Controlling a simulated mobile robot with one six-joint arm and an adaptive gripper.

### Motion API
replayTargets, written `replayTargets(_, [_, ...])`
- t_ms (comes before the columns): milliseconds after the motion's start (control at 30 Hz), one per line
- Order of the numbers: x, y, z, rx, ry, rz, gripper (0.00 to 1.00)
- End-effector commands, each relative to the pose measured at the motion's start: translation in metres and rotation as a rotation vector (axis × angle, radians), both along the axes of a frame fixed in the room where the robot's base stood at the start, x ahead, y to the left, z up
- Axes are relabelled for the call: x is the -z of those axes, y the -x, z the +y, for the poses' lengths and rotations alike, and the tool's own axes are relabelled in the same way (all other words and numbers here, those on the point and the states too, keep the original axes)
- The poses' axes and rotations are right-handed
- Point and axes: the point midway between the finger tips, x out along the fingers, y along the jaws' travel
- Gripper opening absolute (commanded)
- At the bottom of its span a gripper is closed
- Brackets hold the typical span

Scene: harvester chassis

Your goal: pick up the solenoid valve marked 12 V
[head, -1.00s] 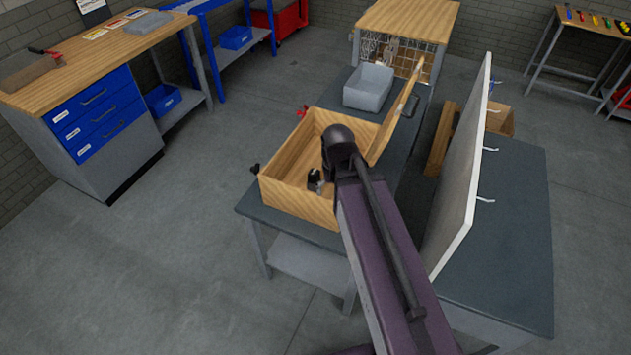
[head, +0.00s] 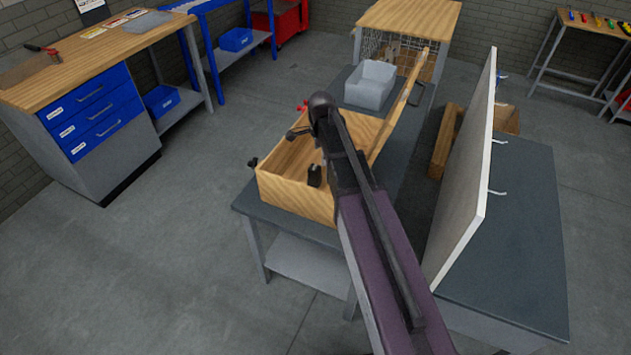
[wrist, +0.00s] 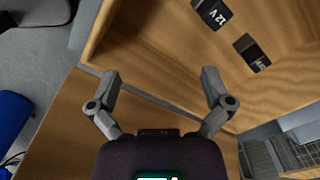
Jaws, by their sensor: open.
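The solenoid valve marked 12 V (wrist: 213,13) is a dark block with white lettering, at the top edge of the wrist view and partly cut off. A second dark block (wrist: 252,53) lies below and right of it; I cannot read its marking. Both are inside the open wooden box (head: 297,201). In the head view one dark block (head: 314,176) shows in the box; I cannot tell which it is. My gripper (wrist: 161,78) is open and empty, apart from both blocks. In the head view it (head: 298,133) is over the box, partly hidden by my arm.
The box's raised lid (head: 399,108) stands at its right. A grey bin (head: 370,87) is behind the box on the bench (head: 247,203). A white upright panel (head: 466,180) stands to the right of my arm. A wire-fronted wooden cabinet (head: 408,18) is farther back.

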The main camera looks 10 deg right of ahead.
Motion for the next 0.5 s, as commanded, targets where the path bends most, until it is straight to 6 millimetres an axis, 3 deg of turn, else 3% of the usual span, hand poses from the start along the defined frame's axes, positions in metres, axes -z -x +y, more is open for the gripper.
replayTargets(33, [0.009, -0.016, 0.000, 0.071, 0.000, 0.000, 1.00])
replayTargets(200, [0.021, -0.049, -0.001, 0.330, 0.000, 0.000, 1.00])
replayTargets(500, [0.035, -0.086, -0.001, 0.643, 0.000, 0.000, 1.00])
